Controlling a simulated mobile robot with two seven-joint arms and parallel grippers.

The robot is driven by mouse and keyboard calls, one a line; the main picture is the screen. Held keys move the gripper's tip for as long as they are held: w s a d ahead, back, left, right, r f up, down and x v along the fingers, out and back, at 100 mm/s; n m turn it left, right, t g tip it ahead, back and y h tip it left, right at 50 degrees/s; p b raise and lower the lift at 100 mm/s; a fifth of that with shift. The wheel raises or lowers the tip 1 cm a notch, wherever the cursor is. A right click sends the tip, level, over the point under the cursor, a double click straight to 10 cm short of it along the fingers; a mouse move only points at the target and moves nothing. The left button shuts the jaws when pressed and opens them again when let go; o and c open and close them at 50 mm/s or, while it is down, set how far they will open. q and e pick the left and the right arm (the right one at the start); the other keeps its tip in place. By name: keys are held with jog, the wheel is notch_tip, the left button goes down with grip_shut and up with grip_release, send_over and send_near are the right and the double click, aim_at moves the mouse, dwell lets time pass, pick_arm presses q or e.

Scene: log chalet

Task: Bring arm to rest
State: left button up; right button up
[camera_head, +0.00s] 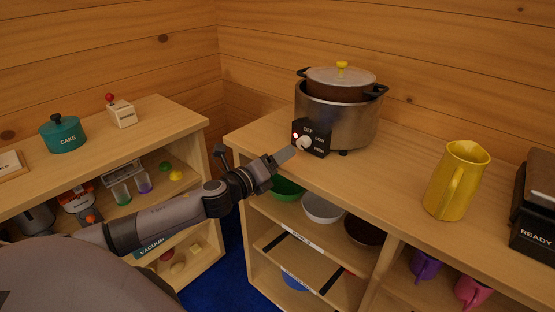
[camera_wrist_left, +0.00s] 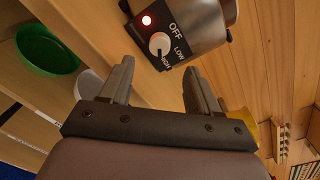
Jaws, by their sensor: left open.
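My left arm reaches in from the left in the head view. Its gripper (camera_head: 277,162) is just in front of the slow cooker's control box, at the counter's front edge. In the left wrist view the two fingers of this gripper (camera_wrist_left: 158,92) are spread apart with nothing between them. The cooker's white knob (camera_wrist_left: 160,43) is beyond the fingertips, apart from them, beside the labels OFF, LOW and HIGH. A red light (camera_wrist_left: 147,20) glows by the knob. The steel cooker (camera_head: 345,118) holds a brown pot with a yellow-knobbed lid. My right gripper is not in view.
A yellow pitcher (camera_head: 452,187) and a dark appliance marked READY (camera_head: 535,235) stand on the right counter (camera_head: 395,172). Bowls sit on the shelf below, including a green bowl (camera_head: 287,189). A teal CAKE pot (camera_head: 63,134) stands on the left shelf unit. Log walls close off the back.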

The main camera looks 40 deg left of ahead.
pick_arm(q)
jog(key=s+d+f+n+g, duration=0.2)
jog(key=s+d+f+n, duration=0.3)
jog(key=s+f+n, duration=0.2)
jog(key=s+d+f+n+g, duration=0.2)
jog(key=s+d+f+n, duration=0.4)
jog(key=s+f+n, duration=0.2)
jog(key=s+d+f+n+g+h+p, duration=0.1)
jog(key=s+d+f+n+g, duration=0.2)
jog(key=s+d+f+n, duration=0.2)
jog(key=s+f+n, duration=0.3)
jog(key=s+n, duration=0.2)
jog(key=s, duration=0.1)
jog(key=shift+s+d, duration=0.2)
jog(key=shift+d, duration=0.1)
